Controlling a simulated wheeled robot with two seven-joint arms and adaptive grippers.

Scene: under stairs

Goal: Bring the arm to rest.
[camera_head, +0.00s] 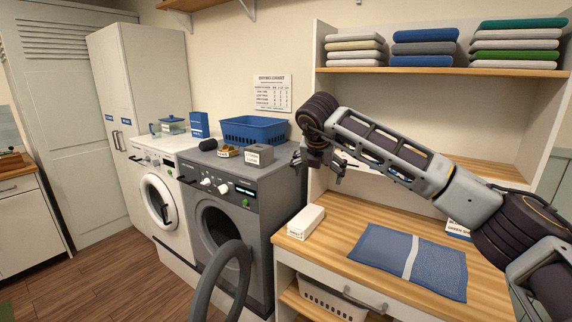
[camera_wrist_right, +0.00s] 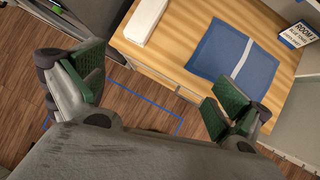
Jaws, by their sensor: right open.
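My right arm comes in from the right in the head view, and my right gripper (camera_head: 322,170) hangs in the air in front of the wall, between the grey machine and the wooden counter. In the right wrist view my right gripper (camera_wrist_right: 160,95) has its green-padded fingers wide apart, with nothing between them but floor and counter edge below. It is open and empty. My left gripper is not in view.
The wooden counter (camera_head: 345,222) carries a blue folded cloth (camera_head: 385,248) and a white box (camera_head: 306,221). The grey machine (camera_head: 258,205), its round door open, bears a blue basket (camera_head: 254,130). Shelves with folded towels (camera_head: 424,48) stand behind my arm. The floor at left is clear.

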